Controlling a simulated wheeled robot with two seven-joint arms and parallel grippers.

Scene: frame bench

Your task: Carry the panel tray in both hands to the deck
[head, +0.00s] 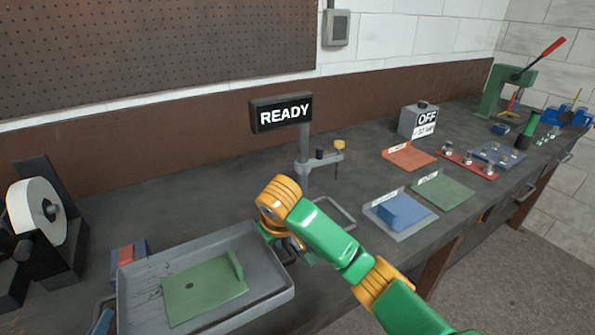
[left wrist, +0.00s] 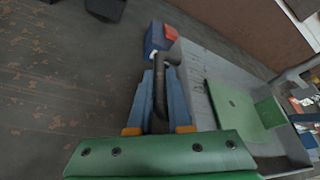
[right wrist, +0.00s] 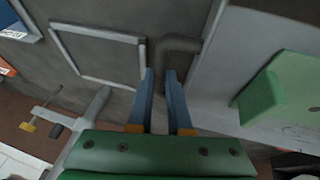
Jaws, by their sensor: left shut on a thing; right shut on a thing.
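The grey panel tray (head: 215,245) is at the lower left of the head view, with a flat green panel (head: 200,295) with an upright flange lying in it. My left gripper (head: 103,322) is at the tray's left end, mostly out of the head view. In the left wrist view its blue fingers (left wrist: 160,105) are shut on a dark tray handle (left wrist: 160,75). My right gripper is hidden behind its wrist in the head view. In the right wrist view its fingers (right wrist: 161,95) are shut on the other handle (right wrist: 180,44). I cannot tell whether the tray touches the bench.
A grey square frame (head: 349,224) lies on the bench right of the tray, by the post of the READY sign (head: 281,112). A red and blue block (head: 128,255) is close behind the tray's left end. Blue (head: 428,226) and green (head: 460,203) plates lie further right.

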